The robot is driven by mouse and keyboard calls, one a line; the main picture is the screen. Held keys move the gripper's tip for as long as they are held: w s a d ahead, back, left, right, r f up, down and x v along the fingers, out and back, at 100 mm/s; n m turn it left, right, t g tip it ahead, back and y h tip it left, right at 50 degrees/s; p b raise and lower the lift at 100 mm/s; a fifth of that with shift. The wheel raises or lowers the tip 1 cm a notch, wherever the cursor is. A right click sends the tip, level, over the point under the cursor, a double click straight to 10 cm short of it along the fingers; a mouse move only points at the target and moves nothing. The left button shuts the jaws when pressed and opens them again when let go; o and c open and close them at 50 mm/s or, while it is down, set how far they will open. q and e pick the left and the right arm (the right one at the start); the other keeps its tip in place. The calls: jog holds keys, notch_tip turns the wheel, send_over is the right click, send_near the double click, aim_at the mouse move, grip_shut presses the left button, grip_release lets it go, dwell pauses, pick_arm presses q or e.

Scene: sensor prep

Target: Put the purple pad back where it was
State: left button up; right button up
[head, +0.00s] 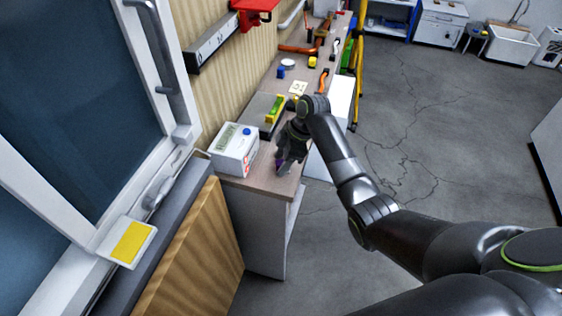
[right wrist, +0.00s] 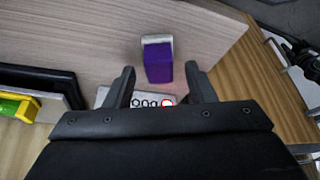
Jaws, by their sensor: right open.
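The purple pad (right wrist: 158,62), with a pale layer along its far edge, lies on the wooden bench top in the right wrist view. In the head view only a small purple patch of it (head: 279,165) shows by my right gripper (head: 286,167), whose fingers and arm hide the rest. In the right wrist view my right gripper (right wrist: 160,76) is open, with the pad in line between and just beyond its fingertips. No grip on the pad shows. My left gripper is in neither view.
A white box with a display (head: 235,146) stands left of my right gripper. A tray with a yellow-green level (head: 273,112) lies behind it. A white-and-yellow pad (head: 130,241) sits at the window frame. The bench's front edge is close to the gripper.

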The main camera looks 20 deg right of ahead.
jog(key=b+v, duration=0.2)
jog(key=v, duration=0.9)
jog(key=shift+r, duration=0.15)
jog(key=shift+s, duration=0.15)
